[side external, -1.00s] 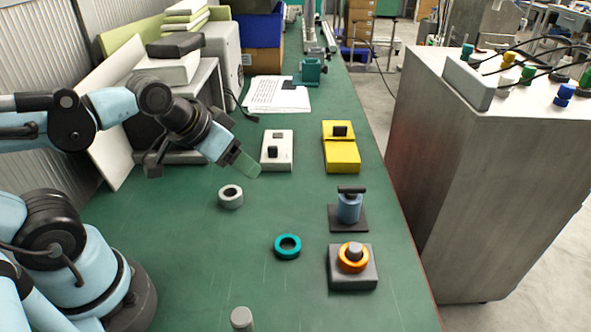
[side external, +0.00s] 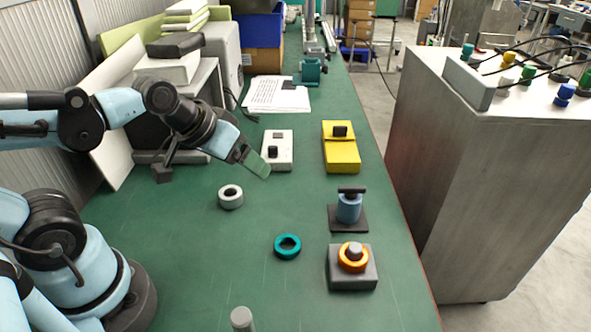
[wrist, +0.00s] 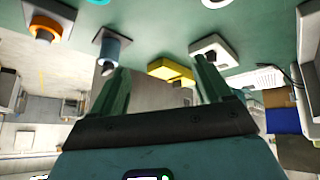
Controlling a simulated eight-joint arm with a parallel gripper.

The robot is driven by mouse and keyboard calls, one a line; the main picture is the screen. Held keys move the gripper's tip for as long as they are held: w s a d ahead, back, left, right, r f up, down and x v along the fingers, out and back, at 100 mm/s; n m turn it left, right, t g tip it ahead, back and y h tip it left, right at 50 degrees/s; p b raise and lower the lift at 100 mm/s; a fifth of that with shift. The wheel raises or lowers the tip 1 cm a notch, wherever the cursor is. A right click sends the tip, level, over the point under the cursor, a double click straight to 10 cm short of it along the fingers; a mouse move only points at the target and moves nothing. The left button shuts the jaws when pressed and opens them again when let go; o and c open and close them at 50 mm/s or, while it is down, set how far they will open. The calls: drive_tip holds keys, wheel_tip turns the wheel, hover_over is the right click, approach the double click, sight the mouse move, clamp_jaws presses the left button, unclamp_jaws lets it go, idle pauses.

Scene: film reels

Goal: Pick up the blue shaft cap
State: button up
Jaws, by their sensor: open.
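The blue shaft cap (side external: 349,208) is a blue cylinder with a dark bar across its top, upright on a dark square plate (side external: 335,224) at the right of the green bench. It also shows in the wrist view (wrist: 117,47), upside down, near the left fingertip. My gripper (side external: 262,165) is in the air over the bench, left of the cap and apart from it. In the wrist view my gripper (wrist: 161,64) has its two green fingers spread with nothing between them. What lies under the cap is hidden.
An orange ring (side external: 341,262) sits around a post on a grey block in front of the cap. Behind are a yellow box (side external: 342,158) and white box (side external: 285,158). Open bench lies between gripper and cap.

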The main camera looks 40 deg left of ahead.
drive_tip(key=w+d+f+n+h, duration=0.25)
drive_tip(key=w+d+n, duration=0.2)
drive_tip(key=n, duration=0.55)
drive_tip(key=n+t+h, duration=0.2)
drive_tip(key=n+h, duration=0.4)
drive_tip(key=n, duration=0.9)
approach(354, 196)
drive_tip(key=shift+w+a+f+x, duration=0.1)
drive_tip(key=shift+a+f+x, duration=0.05)
drive_tip(key=shift+x, duration=1.8)
drive_tip(key=shift+w+a+f+x, duration=0.1)
drive_tip(key=shift+a+x, duration=0.1)
drive_tip(key=shift+x, duration=1.8)
drive_tip(key=shift+w+a+f+x, duration=0.1)
drive_tip(key=shift+a+f+x, duration=0.05)
drive_tip(key=shift+x, duration=1.8)
drive_tip(key=c, duration=1.2)
